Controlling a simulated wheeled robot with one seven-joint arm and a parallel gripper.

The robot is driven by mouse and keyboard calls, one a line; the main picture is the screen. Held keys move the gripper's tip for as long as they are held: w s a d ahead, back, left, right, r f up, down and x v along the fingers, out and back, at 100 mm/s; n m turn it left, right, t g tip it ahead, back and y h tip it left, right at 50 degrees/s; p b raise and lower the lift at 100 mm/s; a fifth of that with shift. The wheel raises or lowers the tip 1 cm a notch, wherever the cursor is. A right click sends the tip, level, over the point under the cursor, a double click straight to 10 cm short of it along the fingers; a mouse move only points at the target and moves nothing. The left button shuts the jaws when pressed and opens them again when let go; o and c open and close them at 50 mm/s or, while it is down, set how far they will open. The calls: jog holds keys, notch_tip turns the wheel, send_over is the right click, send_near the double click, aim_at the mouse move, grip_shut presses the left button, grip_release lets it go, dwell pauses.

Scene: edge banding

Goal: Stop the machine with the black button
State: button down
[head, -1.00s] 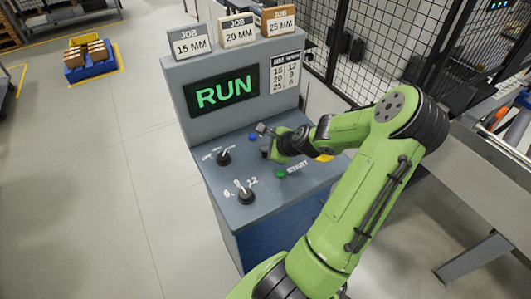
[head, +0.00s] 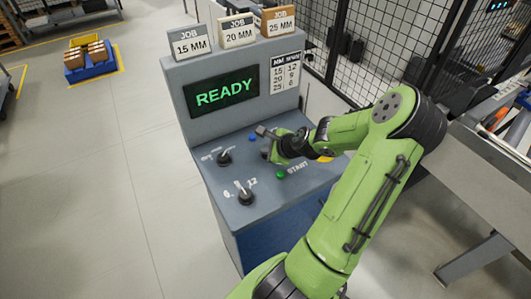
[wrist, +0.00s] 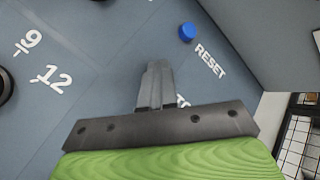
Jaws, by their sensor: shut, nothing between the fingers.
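The control console (head: 215,200) stands in front of me, and its screen (head: 226,92) reads READY in green. My gripper (head: 266,153) is over the sloped panel, between the blue button (head: 252,137) and the green START button (head: 281,174). In the wrist view my gripper (wrist: 155,70) has its fingers together and empty, pointing at the panel. I cannot make out the black button, and the fingers hide the panel there. Whether the fingertips touch anything is unclear.
The blue button (wrist: 187,32) is labelled RESET. Two selector knobs (head: 224,157) and (head: 245,196) sit left of my gripper. A yellow part (head: 325,158) shows behind my arm. Job cards (head: 237,31) stand on top of the console. A mesh fence (head: 365,60) stands behind right.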

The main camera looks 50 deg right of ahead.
jog(key=shift+r+p, duration=0.6)
jog(key=shift+r, duration=0.2)
notch_tip(320, 180, up, 5)
jog(key=p, duration=0.5)
dwell(0.4)
